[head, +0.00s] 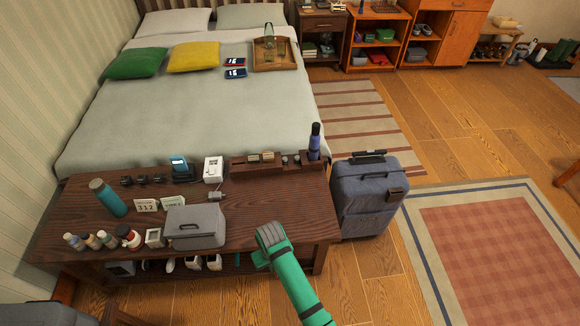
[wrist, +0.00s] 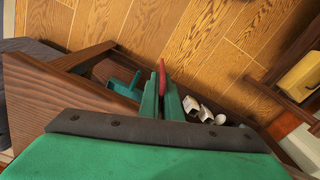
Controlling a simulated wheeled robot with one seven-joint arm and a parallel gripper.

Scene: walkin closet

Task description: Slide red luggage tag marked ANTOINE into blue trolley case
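The blue trolley case (head: 365,200) stands upright on the floor at the right end of the dark wooden bench, with a dark tag-like patch on its upper right side. My gripper (head: 260,259) is low at the bench's front edge, left of the case and apart from it; my wrist partly hides it in the head view. In the wrist view my gripper (wrist: 162,98) has its green fingers close together on a thin red thing, seen edge-on, likely the luggage tag (wrist: 162,76). Its marking cannot be read. The tag is hidden in the head view.
The bench (head: 270,205) carries a grey case (head: 195,227), a teal bottle (head: 108,197), number cards and small jars. White shoes (head: 214,263) sit on its lower shelf. The bed (head: 190,105) is behind. Wooden floor (head: 365,275) is free before the blue case; a rug (head: 490,245) lies right.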

